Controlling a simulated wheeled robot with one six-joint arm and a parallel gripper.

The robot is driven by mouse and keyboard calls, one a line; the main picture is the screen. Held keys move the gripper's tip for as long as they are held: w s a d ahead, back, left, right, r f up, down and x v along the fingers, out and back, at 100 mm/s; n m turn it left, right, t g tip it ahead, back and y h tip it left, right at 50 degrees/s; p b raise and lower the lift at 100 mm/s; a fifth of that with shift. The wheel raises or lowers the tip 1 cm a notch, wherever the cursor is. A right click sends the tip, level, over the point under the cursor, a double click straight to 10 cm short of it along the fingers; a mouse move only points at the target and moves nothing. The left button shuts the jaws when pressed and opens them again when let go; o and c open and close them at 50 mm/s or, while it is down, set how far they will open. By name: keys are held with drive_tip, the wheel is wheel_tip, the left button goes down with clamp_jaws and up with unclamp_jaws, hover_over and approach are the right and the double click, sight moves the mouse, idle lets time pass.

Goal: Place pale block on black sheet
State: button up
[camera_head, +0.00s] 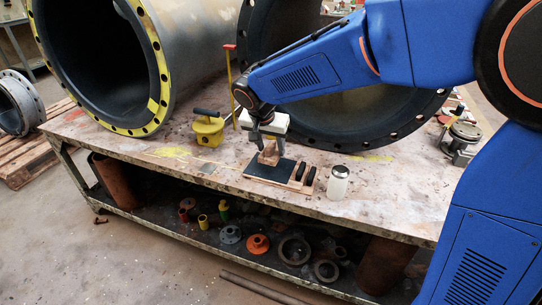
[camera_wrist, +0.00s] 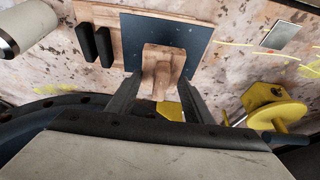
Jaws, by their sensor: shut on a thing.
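The pale wooden block (camera_head: 269,157) is between the fingers of my gripper (camera_head: 266,146), which is shut on it. It also shows in the wrist view (camera_wrist: 163,58), with a finger on either side. The black sheet (camera_head: 262,171) lies on a wooden board on the table; in the wrist view (camera_wrist: 198,34) the block covers part of it. The block is over the sheet's far part in the head view. I cannot tell whether it touches the sheet or is just above it.
Two black pegs (camera_head: 305,173) are on the wooden board beside the sheet. A white jar with a dark lid (camera_head: 338,183) stands to the right. A yellow tool with a black handle (camera_head: 207,130) stands left. Large flanged pipes (camera_head: 150,60) lie behind. The table front is clear.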

sight(271, 155)
drive_tip(key=shift+f, duration=1.8)
drive_tip(key=shift+f, duration=0.1)
drive_tip(key=o, duration=1.5)
drive_tip(key=v, duration=1.2)
drive_tip(key=shift+d, duration=0.1)
